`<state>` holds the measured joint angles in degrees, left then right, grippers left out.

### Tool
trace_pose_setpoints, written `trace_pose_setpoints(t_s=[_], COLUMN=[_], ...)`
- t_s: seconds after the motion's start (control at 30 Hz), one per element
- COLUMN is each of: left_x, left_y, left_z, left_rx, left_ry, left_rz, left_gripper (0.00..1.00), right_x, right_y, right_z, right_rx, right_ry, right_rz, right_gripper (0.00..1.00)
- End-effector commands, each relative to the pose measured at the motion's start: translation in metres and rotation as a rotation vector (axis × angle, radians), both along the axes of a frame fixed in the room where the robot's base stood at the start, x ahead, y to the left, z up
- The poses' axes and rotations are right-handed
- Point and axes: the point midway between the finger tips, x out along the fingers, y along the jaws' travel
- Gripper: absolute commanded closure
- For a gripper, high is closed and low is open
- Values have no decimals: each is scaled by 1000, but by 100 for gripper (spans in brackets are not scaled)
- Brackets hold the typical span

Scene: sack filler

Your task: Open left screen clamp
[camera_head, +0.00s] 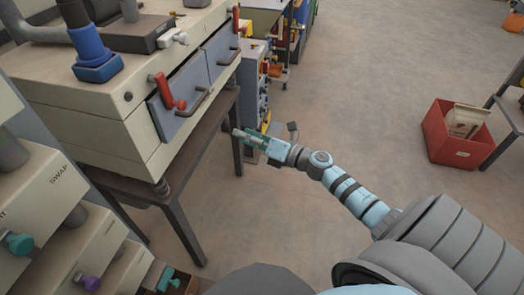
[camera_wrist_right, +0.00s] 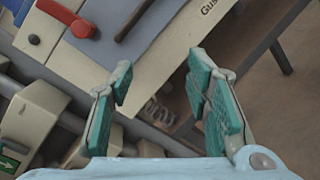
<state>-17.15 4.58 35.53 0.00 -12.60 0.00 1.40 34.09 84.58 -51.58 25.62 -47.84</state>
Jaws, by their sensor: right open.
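The left screen clamp (camera_head: 163,88) is a red lever with a round red knob on the front of the cream machine (camera_head: 125,105), at the left end of the left grey screen (camera_head: 180,105). It stands up steeply in the head view. A red lever with a knob (camera_wrist_right: 66,17) also shows at the top left of the right wrist view. My right gripper (camera_head: 241,134), with green finger pads, is open and empty, to the right of the clamp and apart from it. In the wrist view its fingers (camera_wrist_right: 160,78) are spread wide. My left gripper is not in view.
A second red clamp (camera_head: 236,19) is at the far end of the right screen (camera_head: 222,50). Brown handles, one of them the left screen's handle (camera_head: 196,102), stick out. Dark table legs (camera_head: 188,235) stand below. A red bin (camera_head: 460,135) is on the open floor at right.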

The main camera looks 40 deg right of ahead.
Motion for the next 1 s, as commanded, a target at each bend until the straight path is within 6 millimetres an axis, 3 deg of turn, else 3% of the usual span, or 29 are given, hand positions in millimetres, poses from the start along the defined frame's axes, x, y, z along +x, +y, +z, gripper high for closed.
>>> trace_pose_setpoints(t_s=[0.2,0.4,0.73,0.83,0.87,0.93,0.97,1.0], left_x=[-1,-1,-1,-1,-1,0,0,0], left_y=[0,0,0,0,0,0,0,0], left_z=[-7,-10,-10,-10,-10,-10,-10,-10], left_rx=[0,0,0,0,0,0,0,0], left_ry=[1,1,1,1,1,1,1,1], left_rz=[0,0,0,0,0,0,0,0], left_gripper=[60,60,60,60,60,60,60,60], right_x=[-8,-16,-18,-20,-24,-41,-54,-78], right_y=[-19,-29,-31,-32,-34,-43,-47,-51], right_z=[-58,-93,-101,-107,-115,-155,-180,-220], right_rx=[223,356,388,407,436,569,652,782], right_ry=[142,225,246,259,279,370,426,513], right_rz=[-131,-216,-237,-250,-271,-372,-438,-552], right_gripper=[56,56,56,68,73,84,89,96])
